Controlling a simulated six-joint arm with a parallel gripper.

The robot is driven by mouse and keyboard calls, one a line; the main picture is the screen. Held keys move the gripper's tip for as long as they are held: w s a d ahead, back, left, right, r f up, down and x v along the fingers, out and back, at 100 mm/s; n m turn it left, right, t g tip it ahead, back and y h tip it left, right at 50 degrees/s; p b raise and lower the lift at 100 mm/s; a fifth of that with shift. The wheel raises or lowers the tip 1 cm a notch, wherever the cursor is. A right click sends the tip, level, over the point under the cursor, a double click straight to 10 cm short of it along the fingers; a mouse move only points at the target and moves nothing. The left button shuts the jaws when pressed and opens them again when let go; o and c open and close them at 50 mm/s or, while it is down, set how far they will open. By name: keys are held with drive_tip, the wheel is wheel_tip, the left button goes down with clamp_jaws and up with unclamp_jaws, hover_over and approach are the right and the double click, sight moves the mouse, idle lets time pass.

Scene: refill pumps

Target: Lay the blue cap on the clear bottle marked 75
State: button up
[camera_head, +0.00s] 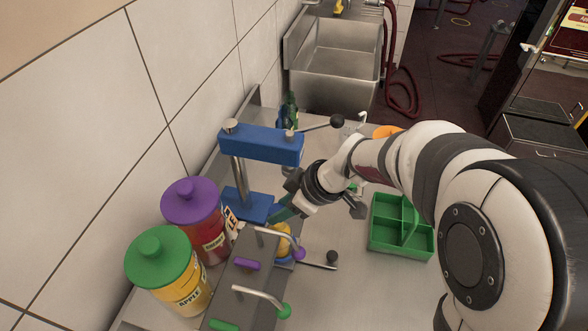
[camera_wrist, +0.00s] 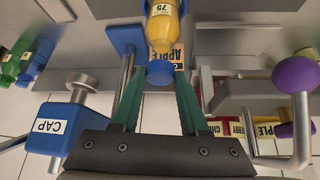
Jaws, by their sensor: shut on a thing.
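The clear bottle marked 75 (camera_wrist: 163,30) has yellow contents and stands just beyond my fingertips in the wrist view. It also shows in the head view (camera_head: 283,239), partly hidden by my gripper and the pump spouts. The blue cap (camera_wrist: 160,73) is between my two teal fingers, in line with the near end of the bottle. My gripper (camera_wrist: 158,78) is shut on the blue cap; in the head view its fingers (camera_head: 279,215) reach down to the left by the bottle. I cannot tell whether the cap touches the bottle.
The blue press (camera_head: 260,144), marked CAP, stands behind. Pump spouts with a purple knob (camera_head: 299,254) and a green knob (camera_head: 284,311) are close in front. Purple-lidded (camera_head: 192,203) and green-lidded (camera_head: 158,257) jars line the wall. A green divided tray (camera_head: 401,226) lies to the right.

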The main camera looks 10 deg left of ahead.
drive_tip(key=shift+f, duration=0.6)
idle(0.4)
drive_tip(key=o, duration=1.1)
drive_tip(key=shift+c, duration=0.2)
wheel_tip(320, 180, up, 7)
drive_tip(key=shift+f, duration=0.2)
drive_tip(key=shift+d+r, duration=0.15)
drive_tip(key=shift+r, duration=0.2)
drive_tip(key=s+d+r+m+t+h, duration=0.1)
drive_tip(key=s+d+r+m+t, duration=0.2)
drive_tip(key=d+m, duration=0.4)
drive_tip(key=s+d+r+m+t+h, duration=0.1)
drive_tip(key=s+d+r+m+h, duration=0.15)
drive_tip(key=s+d+m, duration=0.35)
drive_tip(key=s+d+f+m+g, duration=0.2)
drive_tip(key=s+f+m, duration=0.1)
drive_tip(key=s, duration=0.3)
drive_tip(key=s+d+f+m+g+h, duration=0.1)
drive_tip(key=s+d+f+m+g, duration=0.2)
drive_tip(key=s+f+m, duration=0.1)
drive_tip(key=shift+s+m, duration=0.8)
drive_tip(key=shift+s, duration=0.2)
